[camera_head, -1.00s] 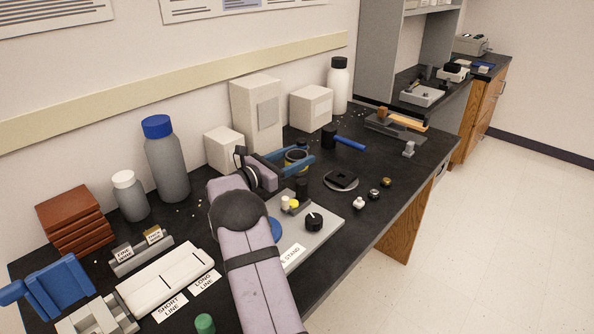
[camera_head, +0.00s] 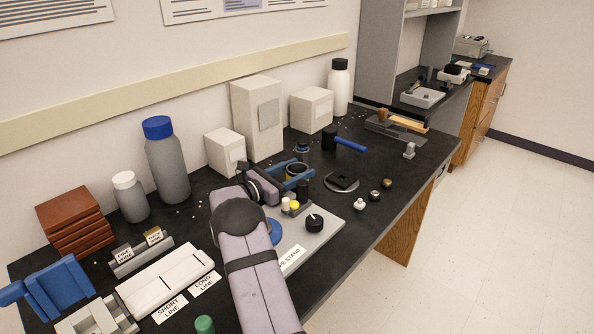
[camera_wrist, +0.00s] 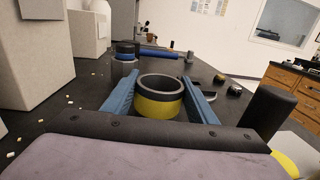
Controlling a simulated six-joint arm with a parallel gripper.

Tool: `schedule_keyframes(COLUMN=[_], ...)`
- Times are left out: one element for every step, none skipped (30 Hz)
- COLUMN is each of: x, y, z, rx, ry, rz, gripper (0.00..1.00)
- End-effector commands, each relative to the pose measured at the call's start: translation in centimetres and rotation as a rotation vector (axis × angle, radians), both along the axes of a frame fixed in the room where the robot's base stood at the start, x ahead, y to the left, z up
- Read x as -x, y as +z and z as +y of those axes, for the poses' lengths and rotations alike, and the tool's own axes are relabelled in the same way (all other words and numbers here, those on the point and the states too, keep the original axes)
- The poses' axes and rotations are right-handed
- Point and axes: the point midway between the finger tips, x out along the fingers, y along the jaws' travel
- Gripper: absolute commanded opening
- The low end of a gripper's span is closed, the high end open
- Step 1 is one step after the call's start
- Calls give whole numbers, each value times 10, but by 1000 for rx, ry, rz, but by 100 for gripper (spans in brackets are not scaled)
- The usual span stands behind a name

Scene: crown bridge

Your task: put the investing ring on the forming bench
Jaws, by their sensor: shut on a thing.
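The investing ring appears to be the hollow dark-rimmed ring with a yellow band (camera_wrist: 160,98), upright between my blue fingers in the wrist view. My gripper (camera_wrist: 164,100) is shut on it. In the head view, my gripper (camera_head: 297,175) is over the middle of the black bench, and the ring (camera_head: 294,170) is partly hidden by the fingers. I cannot tell whether the ring is clear of the surface. No label marks the forming bench; I cannot tell which thing it is.
A grey board with a black knob (camera_head: 314,222) lies in front of my gripper. A round plate with a black block (camera_head: 341,181) is to its right. White boxes (camera_head: 257,117) line the wall.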

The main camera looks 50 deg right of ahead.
Motion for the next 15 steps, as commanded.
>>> schedule_keyframes(x=[0, 0, 0, 0, 0, 0, 0, 0, 0, 0, 0, 0, 0, 0, 0], y=[-1, -1, -1, -1, -1, -1, 0, 0, 0, 0, 0, 1, 2, 3, 4], z=[0, 0, 0, 0, 0, 0, 0, 0, 0, 0, 0, 0, 0, 0, 1], rx=[0, 0, 0, 0, 0, 0, 0, 0, 0, 0, 0, 0, 0, 0, 0], ry=[0, 0, 0, 0, 0, 0, 0, 0, 0, 0, 0, 0, 0, 0, 1], rz=[0, 0, 0, 0, 0, 0, 0, 0, 0, 0, 0, 0, 0, 0, 0], gripper=[59, 67, 71, 71, 71, 71, 71, 71, 71, 71, 71, 71, 71, 71, 71])
